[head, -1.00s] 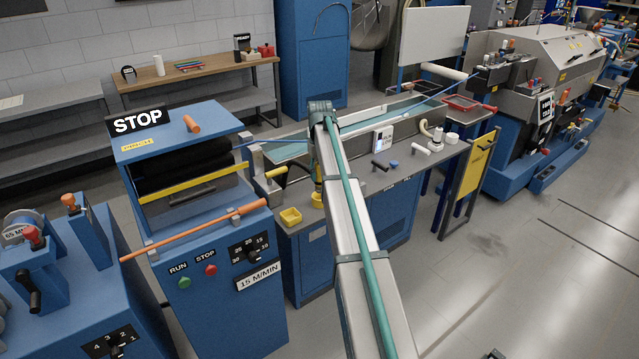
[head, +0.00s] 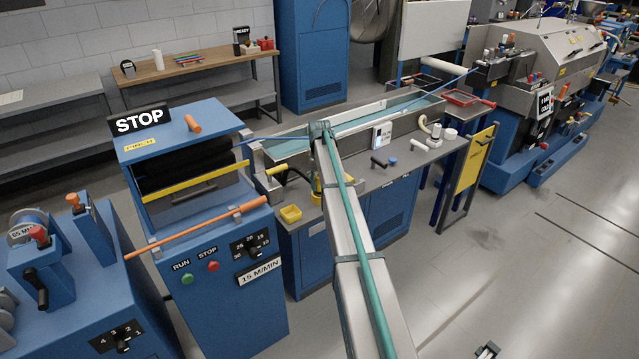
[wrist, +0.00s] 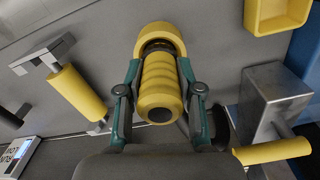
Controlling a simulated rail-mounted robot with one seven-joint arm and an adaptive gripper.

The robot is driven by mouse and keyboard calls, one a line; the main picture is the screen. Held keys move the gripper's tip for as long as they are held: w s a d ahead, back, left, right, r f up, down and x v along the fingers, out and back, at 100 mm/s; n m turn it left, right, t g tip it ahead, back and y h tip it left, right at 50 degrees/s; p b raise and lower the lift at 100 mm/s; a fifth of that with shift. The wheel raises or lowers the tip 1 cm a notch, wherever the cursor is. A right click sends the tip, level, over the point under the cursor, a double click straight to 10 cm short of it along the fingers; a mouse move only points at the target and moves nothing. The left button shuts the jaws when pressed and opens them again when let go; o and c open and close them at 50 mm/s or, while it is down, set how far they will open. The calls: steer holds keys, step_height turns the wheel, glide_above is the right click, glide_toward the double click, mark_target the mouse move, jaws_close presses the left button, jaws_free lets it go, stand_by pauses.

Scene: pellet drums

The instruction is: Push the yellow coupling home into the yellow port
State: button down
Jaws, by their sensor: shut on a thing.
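The yellow coupling (wrist: 158,82) is a ribbed cylinder with a dark hole in its near end, held between the two green-and-grey fingers of my gripper (wrist: 159,72) in the wrist view. The yellow port (wrist: 143,44) is a thick ring at the coupling's far end. The two look lined up, with a dark band between the coupling's ribs and the ring. I cannot tell how deep the coupling sits. In the head view my arm hides the gripper, and only a bit of yellow (head: 316,187) shows beside it, coupling or port.
In the wrist view a yellow-handled lever (wrist: 78,91) stands left and a grey block (wrist: 272,100) with a yellow bar close right. A yellow open box (wrist: 277,12) is at upper right. In the head view a water trough (head: 400,108) runs behind the bench.

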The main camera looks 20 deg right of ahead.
steer(key=shift+f, duration=0.1)
steer(key=shift+f, duration=0.15)
steer(key=c, duration=0.7)
jaws_free()
steer(key=shift+c, duration=0.2)
step_height(320, 180, up, 13)
steer(key=b, duration=0.3)
steer(key=shift+f, duration=0.2)
